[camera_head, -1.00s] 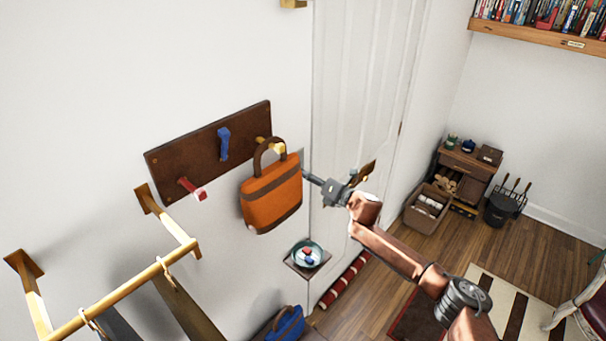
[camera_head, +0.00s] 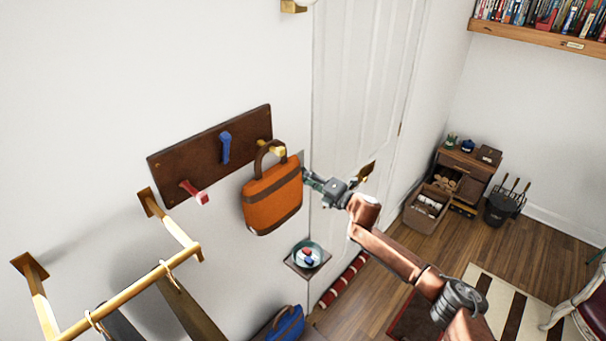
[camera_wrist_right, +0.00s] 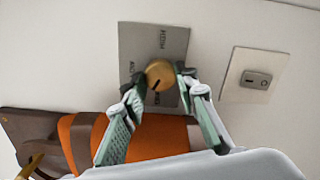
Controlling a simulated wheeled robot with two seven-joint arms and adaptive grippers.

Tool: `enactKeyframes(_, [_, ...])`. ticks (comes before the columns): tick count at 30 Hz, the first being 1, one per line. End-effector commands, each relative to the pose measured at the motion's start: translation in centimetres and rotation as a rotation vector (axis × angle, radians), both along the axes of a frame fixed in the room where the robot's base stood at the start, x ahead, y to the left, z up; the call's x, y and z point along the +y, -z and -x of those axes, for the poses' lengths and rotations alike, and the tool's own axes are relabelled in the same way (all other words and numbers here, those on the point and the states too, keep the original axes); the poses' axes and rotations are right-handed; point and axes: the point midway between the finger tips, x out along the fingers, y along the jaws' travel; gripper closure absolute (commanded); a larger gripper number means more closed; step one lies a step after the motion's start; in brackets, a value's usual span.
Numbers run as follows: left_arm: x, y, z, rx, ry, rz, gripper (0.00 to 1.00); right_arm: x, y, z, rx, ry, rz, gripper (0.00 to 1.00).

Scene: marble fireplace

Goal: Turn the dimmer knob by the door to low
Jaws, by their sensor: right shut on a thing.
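The brass dimmer knob (camera_wrist_right: 160,74) sits on a grey plate (camera_wrist_right: 176,45) with small lettering, upside down and hard to read in the right wrist view. A dark pointer mark shows on the knob's face, slanting to the lower left of that view. My right gripper (camera_wrist_right: 157,84) has its green-padded fingers on either side of the knob, shut on it. In the head view my right gripper (camera_head: 307,173) reaches the wall between the orange bag and the white door (camera_head: 362,85); the knob is hidden there. My left gripper is not in view.
An orange bag (camera_head: 272,205) hangs from a dark peg board (camera_head: 190,160), close beside my right gripper. A second wall plate (camera_wrist_right: 255,78) is next to the dimmer. A small shelf with a dish (camera_head: 307,247) is below. Brass rails project at lower left.

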Motion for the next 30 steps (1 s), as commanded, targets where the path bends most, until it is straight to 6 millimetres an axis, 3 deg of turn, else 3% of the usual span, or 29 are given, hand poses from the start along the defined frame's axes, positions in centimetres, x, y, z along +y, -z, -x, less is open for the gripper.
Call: enactKeyframes(30, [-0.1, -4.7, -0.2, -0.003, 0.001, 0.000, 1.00, 0.0, 0.1, 0.0, 0.657, 0.003, -0.655, 0.96])
